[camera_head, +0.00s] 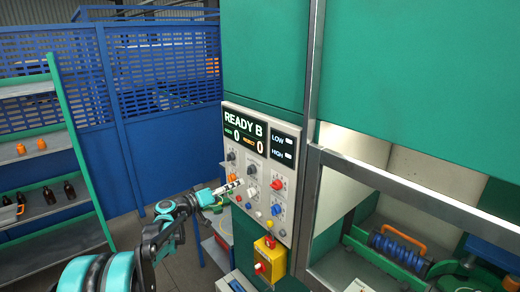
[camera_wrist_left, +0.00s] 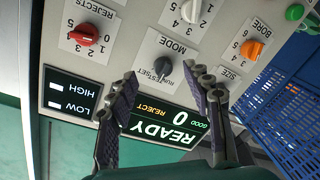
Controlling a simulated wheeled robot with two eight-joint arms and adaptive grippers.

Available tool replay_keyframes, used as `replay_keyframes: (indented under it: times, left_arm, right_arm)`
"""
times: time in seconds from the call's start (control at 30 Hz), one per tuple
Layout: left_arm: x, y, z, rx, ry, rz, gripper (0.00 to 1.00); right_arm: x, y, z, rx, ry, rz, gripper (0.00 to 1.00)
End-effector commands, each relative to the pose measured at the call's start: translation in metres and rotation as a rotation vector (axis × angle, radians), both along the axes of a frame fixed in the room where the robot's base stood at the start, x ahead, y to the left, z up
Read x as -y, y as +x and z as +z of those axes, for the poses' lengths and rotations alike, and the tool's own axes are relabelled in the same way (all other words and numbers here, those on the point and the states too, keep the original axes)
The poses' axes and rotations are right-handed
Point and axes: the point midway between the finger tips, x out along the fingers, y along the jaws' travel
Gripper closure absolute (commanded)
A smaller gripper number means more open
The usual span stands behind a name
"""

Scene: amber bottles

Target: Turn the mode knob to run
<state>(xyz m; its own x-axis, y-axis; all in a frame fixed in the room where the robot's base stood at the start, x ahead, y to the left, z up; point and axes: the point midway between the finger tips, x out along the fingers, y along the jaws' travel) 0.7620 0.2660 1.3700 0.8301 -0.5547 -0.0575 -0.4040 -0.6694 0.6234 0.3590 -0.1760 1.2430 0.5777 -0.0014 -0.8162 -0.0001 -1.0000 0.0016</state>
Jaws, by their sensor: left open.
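The mode knob (camera_wrist_left: 164,67) is a dark round knob on a white plate marked MODE, upside down in the left wrist view. Small setting labels sit by it, but I cannot tell which one its pointer faces. In the head view it is a small dark knob (camera_head: 252,169) on the control panel (camera_head: 291,130). My left gripper (camera_wrist_left: 163,83) is open, its two fingers apart in front of the panel with the knob showing between and just beyond the tips. No contact is visible. In the head view the gripper (camera_head: 231,187) reaches in from the left. My right gripper is not in view.
A red rejects knob (camera_wrist_left: 84,34) and an orange bore knob (camera_wrist_left: 251,49) flank the mode knob. A yellow box with a red knob (camera_head: 270,257) hangs below. A shelf with bottles (camera_head: 47,195) stands left.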

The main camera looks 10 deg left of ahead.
Motion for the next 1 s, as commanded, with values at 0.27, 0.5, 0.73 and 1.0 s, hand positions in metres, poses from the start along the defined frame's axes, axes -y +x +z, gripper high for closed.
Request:
replay_keyframes:
  times: [0.27, 0.5, 0.73, 1.0]
  left_arm:
    - [-0.009, 0.023, 0.011, 0.047, -0.031, 0.013, 0.50]
    - [0.013, 0.056, 0.011, 0.046, -0.030, 0.012, 0.50]
    - [0.025, 0.075, 0.010, 0.046, -0.030, 0.013, 0.50]
    - [0.026, 0.077, 0.010, 0.046, -0.029, 0.014, 0.50]
  right_arm:
    - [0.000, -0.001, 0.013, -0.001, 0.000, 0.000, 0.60]
    - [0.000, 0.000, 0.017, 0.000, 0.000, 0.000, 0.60]
    - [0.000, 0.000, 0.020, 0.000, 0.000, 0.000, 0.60]
    - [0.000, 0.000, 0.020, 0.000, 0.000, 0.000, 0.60]
